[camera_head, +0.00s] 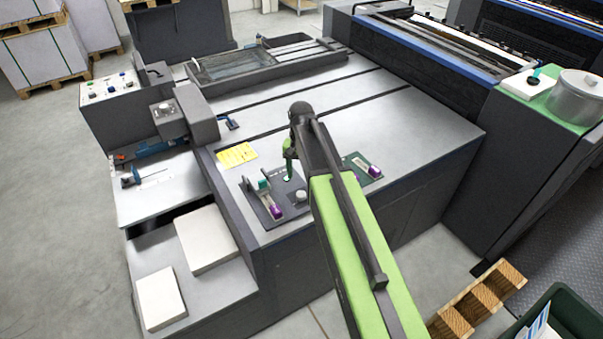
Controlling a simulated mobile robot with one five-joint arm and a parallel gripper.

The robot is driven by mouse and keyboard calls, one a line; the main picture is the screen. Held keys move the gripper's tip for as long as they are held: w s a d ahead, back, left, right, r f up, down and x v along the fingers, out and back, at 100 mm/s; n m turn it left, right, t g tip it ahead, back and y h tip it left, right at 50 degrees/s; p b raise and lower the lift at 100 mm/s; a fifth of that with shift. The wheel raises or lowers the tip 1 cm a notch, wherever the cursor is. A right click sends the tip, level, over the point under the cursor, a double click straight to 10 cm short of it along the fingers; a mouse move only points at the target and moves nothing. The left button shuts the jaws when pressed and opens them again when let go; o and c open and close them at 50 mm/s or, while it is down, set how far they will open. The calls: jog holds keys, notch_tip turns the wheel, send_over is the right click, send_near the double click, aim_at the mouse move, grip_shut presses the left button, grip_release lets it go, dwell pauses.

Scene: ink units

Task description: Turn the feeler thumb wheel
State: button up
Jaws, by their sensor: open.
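My arm reaches in from the bottom right over the grey machine top. My gripper (288,177) points down over the right part of a dark plate (248,191) at the front of that top. The jaws are small in view and look empty. A small round grey knob (301,196) stands on the plate just below and right of the jaws, apart from them in the picture. It may be the feeler thumb wheel; I cannot tell for sure. Left of it is a slim part with a teal top (264,185) and a purple end (275,212).
A yellow label (237,155) lies behind the plate. A dark green plate (351,160) with a purple-ended part (375,171) is right of my arm. A control box (107,88) and a blue tool (152,149) are at left.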

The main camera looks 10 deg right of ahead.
notch_tip(320, 180, up, 8)
jog(key=p, duration=0.6)
jog(key=shift+f, duration=0.1)
dwell(1.3)
